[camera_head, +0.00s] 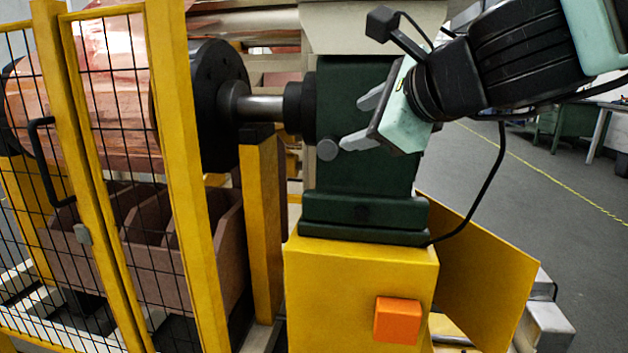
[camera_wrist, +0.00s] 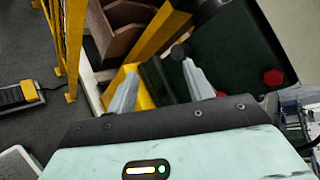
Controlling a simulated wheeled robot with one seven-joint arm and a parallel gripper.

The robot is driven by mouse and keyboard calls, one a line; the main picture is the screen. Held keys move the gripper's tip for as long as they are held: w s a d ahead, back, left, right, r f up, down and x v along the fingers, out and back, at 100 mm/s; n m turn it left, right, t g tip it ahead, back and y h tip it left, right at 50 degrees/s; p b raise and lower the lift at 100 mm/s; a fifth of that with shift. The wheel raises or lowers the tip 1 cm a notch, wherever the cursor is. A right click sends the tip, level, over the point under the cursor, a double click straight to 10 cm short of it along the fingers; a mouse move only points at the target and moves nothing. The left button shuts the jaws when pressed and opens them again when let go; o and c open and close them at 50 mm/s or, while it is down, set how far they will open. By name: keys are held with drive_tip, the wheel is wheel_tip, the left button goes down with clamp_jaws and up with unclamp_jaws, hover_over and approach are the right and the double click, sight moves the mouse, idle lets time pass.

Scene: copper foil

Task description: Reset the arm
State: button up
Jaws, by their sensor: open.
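My gripper (camera_head: 362,120) is at the upper right in the head view, in front of the dark green machine housing (camera_head: 360,190). Its two grey fingers point left and are spread apart with nothing between them. In the wrist view my gripper (camera_wrist: 160,85) shows both fingers apart and empty, with the dark green housing (camera_wrist: 225,60) beyond them. A round grey knob (camera_head: 327,149) on the housing lies just left of the fingers in the head view. I cannot tell whether a finger touches it.
A yellow mesh fence (camera_head: 180,170) stands at the left, before a copper foil roll (camera_head: 115,95). A yellow base (camera_head: 350,290) carries an orange box (camera_head: 397,320). In the wrist view a yellow-and-black pedal-like object (camera_wrist: 18,96) lies on the floor. Open floor (camera_head: 500,190) is at the right.

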drive_tip(key=s+a+f+n+g, duration=0.35)
drive_tip(key=s+f+n, duration=0.35)
drive_tip(key=f+n, duration=0.25)
drive_tip(key=s+d+f+n+g+h, duration=0.3)
drive_tip(key=s+d+f+n+g, duration=0.15)
drive_tip(key=s+f+n, duration=0.35)
drive_tip(key=s+d+f+n+g+h, duration=0.25)
drive_tip(key=s+d+f+n, duration=0.25)
drive_tip(key=s+f+n, duration=0.3)
wheel_tip(320, 180, up, 25)
drive_tip(key=d+n+g+p, duration=0.1)
drive_tip(key=n+p, duration=0.1)
drive_tip(key=p, duration=2.4)
drive_tip(key=shift+h, duration=0.25)
drive_tip(key=shift+c, duration=0.3)
